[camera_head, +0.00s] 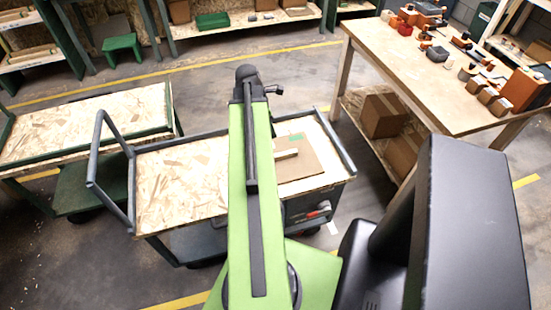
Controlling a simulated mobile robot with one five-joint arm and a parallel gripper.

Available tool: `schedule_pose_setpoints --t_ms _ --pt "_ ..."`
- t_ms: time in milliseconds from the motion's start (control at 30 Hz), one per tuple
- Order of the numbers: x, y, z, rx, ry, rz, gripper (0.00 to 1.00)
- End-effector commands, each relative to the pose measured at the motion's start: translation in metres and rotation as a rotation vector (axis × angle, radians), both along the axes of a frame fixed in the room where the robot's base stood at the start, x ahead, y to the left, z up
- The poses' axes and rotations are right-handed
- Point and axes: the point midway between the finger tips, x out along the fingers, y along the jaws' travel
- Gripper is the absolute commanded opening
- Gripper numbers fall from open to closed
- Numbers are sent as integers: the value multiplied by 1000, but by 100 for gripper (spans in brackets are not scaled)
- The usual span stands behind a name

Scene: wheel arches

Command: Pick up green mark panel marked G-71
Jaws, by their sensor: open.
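A flat brown panel (303,170) lies on the right part of the cart top, partly hidden behind my green arm. A small green mark (297,137) shows at its far edge, and a pale wooden strip (288,154) lies across it. No lettering such as G-71 can be read. My gripper (273,89) is at the far end of my arm, above and beyond the panel in the picture. It is small and dark, is open, and nothing shows in it. Its fingertips are hard to make out.
The cart (180,180) has a chipboard top, a low rim and a raised handle (100,165) at left. A workbench (440,85) with tools and boxes stands at right. A green-framed table (90,120) stands at left. Bare floor lies behind the cart.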

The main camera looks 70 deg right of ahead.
Motion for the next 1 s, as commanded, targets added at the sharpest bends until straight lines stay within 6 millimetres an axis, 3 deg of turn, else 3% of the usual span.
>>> schedule_pose_setpoints --t_ms 167,633,1000 --pt "0 -1 -15 -1 0 1 45" --pt "-18 -16 -112 -1 -1 2 45" --pt "-22 -21 -128 -1 -1 5 45"
